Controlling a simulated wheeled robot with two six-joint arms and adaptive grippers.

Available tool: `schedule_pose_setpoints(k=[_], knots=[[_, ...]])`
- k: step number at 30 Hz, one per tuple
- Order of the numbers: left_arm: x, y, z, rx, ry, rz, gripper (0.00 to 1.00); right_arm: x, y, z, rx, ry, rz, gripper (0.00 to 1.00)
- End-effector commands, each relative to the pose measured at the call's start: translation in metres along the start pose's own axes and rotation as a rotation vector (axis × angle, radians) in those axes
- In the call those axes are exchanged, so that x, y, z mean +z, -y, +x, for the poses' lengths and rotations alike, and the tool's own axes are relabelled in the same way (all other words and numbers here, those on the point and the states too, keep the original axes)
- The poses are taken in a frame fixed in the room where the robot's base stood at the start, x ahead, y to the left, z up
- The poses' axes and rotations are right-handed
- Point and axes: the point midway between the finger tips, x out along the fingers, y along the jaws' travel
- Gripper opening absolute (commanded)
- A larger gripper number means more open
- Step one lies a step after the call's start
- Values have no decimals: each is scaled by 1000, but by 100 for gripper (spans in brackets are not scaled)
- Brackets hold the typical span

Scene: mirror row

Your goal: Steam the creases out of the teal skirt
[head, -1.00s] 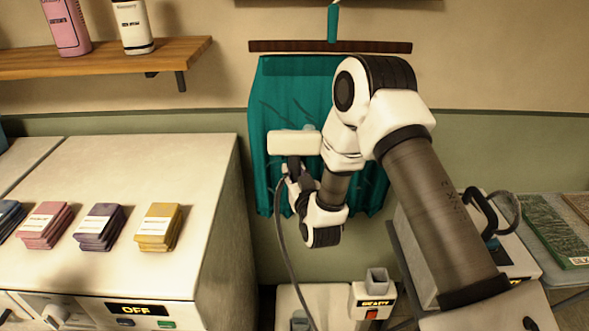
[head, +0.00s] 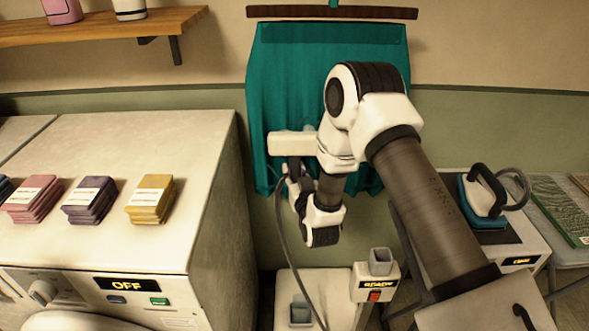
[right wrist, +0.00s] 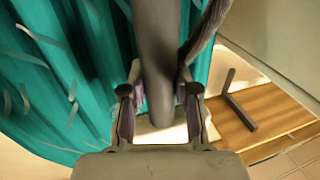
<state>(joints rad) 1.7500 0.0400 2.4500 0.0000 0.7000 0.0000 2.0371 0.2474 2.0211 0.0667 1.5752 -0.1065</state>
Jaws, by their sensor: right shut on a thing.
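The teal skirt (head: 265,85) hangs from a dark wooden bar (head: 330,12) against the wall. My right gripper (head: 292,172) is shut on the dark handle of the steamer (head: 291,143), whose white head is in front of the skirt's left part; whether it touches cannot be told. In the right wrist view the grey handle (right wrist: 158,50) passes between the fingers (right wrist: 160,100). Pale crease streaks show on the skirt (right wrist: 45,75) there. My right arm hides the skirt's middle and right. My left gripper is out of view.
The steamer's hose runs down to a white base (head: 343,285) with a lit label box (head: 376,284). A white machine (head: 100,180) with folded cloth stacks (head: 88,200) and an OFF panel stands left. A wooden shelf (head: 90,38) is above. A teal iron (head: 482,192) rests right.

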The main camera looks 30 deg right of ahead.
Motion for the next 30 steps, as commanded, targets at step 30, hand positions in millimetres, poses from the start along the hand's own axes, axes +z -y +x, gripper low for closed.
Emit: schedule_pose_setpoints(k=[30], knots=[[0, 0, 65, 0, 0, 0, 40, 88, 0, 0, 0, -1, 0, 0]])
